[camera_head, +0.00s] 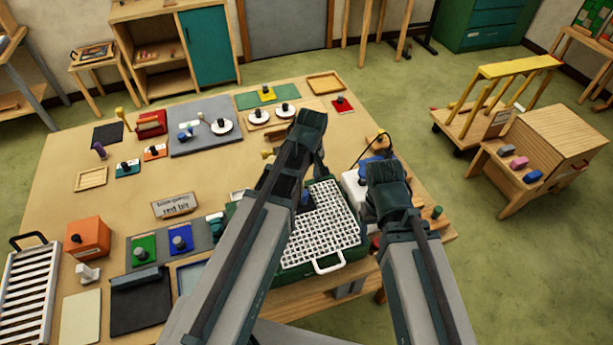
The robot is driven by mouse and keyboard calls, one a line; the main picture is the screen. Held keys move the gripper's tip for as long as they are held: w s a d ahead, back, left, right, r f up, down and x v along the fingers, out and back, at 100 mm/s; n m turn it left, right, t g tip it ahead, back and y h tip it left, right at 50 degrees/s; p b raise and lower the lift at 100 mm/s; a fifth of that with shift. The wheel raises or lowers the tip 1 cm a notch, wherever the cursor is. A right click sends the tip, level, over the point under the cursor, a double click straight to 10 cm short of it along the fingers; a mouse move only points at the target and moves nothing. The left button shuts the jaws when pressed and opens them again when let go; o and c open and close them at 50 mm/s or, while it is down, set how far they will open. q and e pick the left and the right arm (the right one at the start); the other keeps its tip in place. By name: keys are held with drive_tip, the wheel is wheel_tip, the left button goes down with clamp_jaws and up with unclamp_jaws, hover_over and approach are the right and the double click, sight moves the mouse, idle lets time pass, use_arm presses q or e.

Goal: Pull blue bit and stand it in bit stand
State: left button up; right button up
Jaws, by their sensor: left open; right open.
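A green machine with a white grid top (322,228) sits at the table's front edge, partly behind my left arm. A small blue piece (306,197) shows at its left side beside that arm; I cannot tell whether it is the blue bit. A blue block with a grey knob (180,238) and a green block with a grey knob (143,249) stand on a grey mat at the front left. I cannot tell which thing is the bit stand. My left gripper (318,168) is open above the machine's far side. My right gripper (384,178) is open, beside a white-and-blue unit; its fingertips are mostly hidden.
An orange box (88,236) and a white rack (30,285) are at the left. A grey mat with white discs (205,127) lies farther back. The table's middle is mostly clear. A wooden cart (480,120) stands right.

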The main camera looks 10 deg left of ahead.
sight(304, 193)
use_arm(q)
drive_tip(key=f+b, duration=0.6)
drive_tip(key=f, duration=0.1)
drive_tip(key=w+f+b, duration=0.1)
drive_tip(key=f+b, duration=0.2)
drive_tip(key=shift+a+f, duration=0.25)
drive_tip(key=shift+a, duration=0.15)
drive_tip(key=shift+r, duration=0.1)
clamp_jaws()
